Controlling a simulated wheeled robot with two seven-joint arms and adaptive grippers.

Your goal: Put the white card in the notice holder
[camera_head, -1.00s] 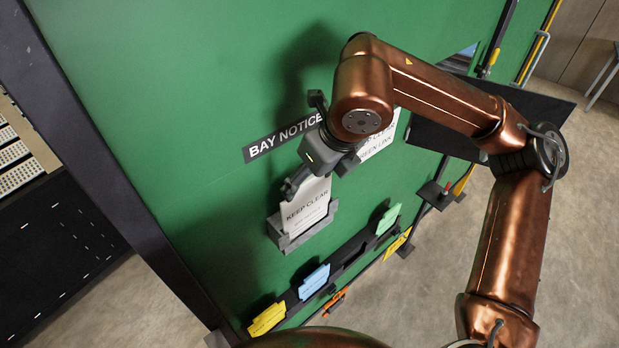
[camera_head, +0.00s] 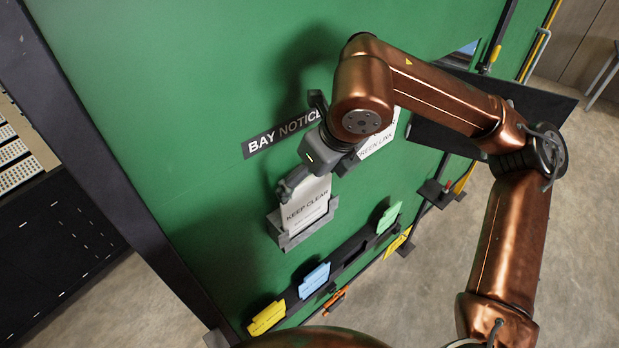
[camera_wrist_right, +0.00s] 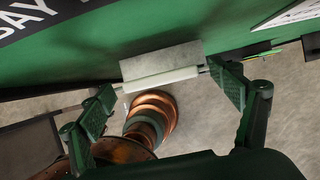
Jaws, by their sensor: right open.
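The white card (camera_head: 306,207), printed "KEEP CLEAR", stands in the grey notice holder (camera_head: 285,241) on the green panel. Its lower edge is behind the holder's front lip. In the right wrist view the card's pale edge (camera_wrist_right: 162,80) lies along the grey holder (camera_wrist_right: 160,60). My right gripper (camera_head: 293,183) is at the card's upper end. In the wrist view its fingers (camera_wrist_right: 165,98) are spread wide, one on each side of the card. How close the fingers are to the card's sides is hard to tell. My left gripper is not in view.
A "BAY NOTICE" label (camera_head: 282,135) is above the holder. A second white notice (camera_head: 377,143) is partly hidden by my right arm. Below, a dark rail (camera_head: 345,258) bears yellow (camera_head: 267,318), blue (camera_head: 314,281) and green (camera_head: 388,217) cards. A dark frame edge (camera_head: 110,170) borders the panel.

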